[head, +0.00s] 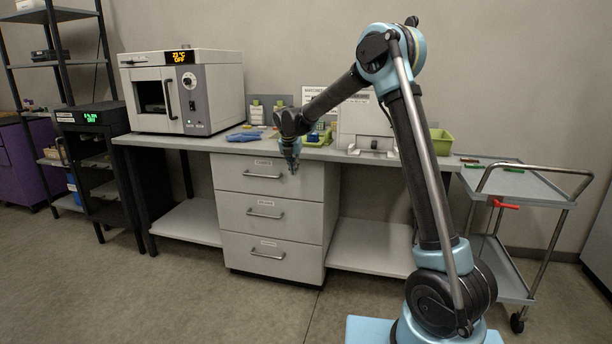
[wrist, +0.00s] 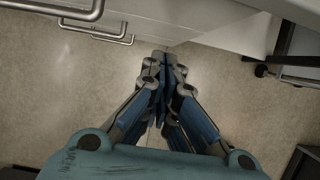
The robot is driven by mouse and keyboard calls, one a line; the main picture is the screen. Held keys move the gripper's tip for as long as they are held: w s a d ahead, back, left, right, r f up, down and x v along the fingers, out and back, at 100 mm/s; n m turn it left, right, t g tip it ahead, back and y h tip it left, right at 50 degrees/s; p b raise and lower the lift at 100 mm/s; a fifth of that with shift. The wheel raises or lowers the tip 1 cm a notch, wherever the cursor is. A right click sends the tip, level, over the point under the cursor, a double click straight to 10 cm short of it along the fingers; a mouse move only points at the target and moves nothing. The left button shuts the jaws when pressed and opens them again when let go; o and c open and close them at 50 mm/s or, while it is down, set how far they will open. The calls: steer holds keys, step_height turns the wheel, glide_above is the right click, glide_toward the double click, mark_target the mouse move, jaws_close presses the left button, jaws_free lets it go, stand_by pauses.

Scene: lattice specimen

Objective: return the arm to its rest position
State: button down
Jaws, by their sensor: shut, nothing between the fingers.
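My arm stands on its blue base at the right in the head view, bent at the elbow and reaching left. My gripper (head: 291,162) hangs pointing down in front of the top drawer of the drawer unit (head: 267,217). In the wrist view my gripper (wrist: 163,75) has its blue-padded fingers together, with nothing seen between them. Beyond the fingers, the floor (wrist: 75,85) shows below.
The bench (head: 200,143) carries an oven (head: 213,100) reading OFF, blue gloves (head: 245,136) and a green bin (head: 441,143). Drawer handles (wrist: 112,38) show at the wrist view's upper left. A wheeled cart (head: 520,185) stands right of my arm. The floor in front is clear.

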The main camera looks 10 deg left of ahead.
steer(key=s+d+r+m, duration=0.3)
steer(key=s+d+m, duration=0.25)
steer(key=d, duration=0.55)
steer(key=s+d+r+m+g, duration=0.1)
steer(key=s+d+r+m, duration=0.1)
steer(key=s+d+m, duration=0.6)
steer(key=s+d+r+m, duration=0.3)
steer(key=s+d, duration=0.2)
steer(key=d, duration=0.8)
steer(key=s+d+f+m, duration=0.4)
steer(key=s+d+m, duration=0.6)
steer(key=s, duration=0.5)
steer(key=s+d+f+m+g, duration=0.1)
steer(key=s+d+f+m, duration=0.3)
steer(key=s+f+m, duration=0.4)
steer(key=shift+s+d+f, duration=0.15)
steer(key=shift+s+f, duration=0.75)
steer(key=shift+s, duration=1.25)
